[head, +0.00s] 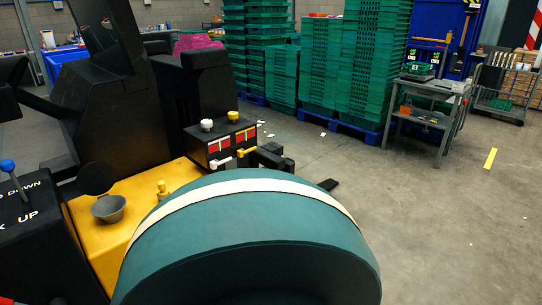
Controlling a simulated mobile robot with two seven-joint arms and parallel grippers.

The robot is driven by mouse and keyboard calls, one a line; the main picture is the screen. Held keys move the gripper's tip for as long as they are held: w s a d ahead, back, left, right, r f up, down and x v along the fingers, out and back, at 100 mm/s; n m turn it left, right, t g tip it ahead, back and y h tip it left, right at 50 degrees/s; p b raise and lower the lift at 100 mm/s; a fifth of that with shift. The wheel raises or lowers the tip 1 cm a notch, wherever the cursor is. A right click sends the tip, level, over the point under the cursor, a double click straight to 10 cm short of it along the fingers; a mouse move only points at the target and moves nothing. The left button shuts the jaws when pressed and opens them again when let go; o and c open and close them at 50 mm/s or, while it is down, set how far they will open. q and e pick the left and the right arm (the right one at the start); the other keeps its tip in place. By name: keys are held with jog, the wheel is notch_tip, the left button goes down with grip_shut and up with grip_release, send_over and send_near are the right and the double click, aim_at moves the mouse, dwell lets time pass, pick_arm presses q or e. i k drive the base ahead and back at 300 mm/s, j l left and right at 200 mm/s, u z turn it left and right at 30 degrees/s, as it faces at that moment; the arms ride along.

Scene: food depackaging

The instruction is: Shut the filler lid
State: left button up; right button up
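A grey funnel-shaped cup (108,209) sits on a yellow panel (155,183) at the left, its mouth facing up and uncovered. A round black disc (96,178) stands up just behind the cup and looks like the filler lid, raised open. Its hinge is too dark to make out. A small yellow knob (162,188) stands on the panel to the right of the cup. Neither of my grippers shows in the head view.
A large green rounded shape with a cream stripe (250,250) fills the front and hides part of the panel. A black control box (218,140) with levers stands behind. A blue-knobbed lever (8,166) is at far left. Green crates (340,70) and a grey cart (430,110) stand farther back.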

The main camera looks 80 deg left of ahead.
aim_at(96, 178)
jog(key=u, duration=3.8)
jog(key=i+l+z, duration=0.25)
jog(key=i+l, duration=0.15)
jog(key=i+l+z, duration=0.2)
jog(key=i+l, duration=0.15)
jog(key=i, duration=0.25)
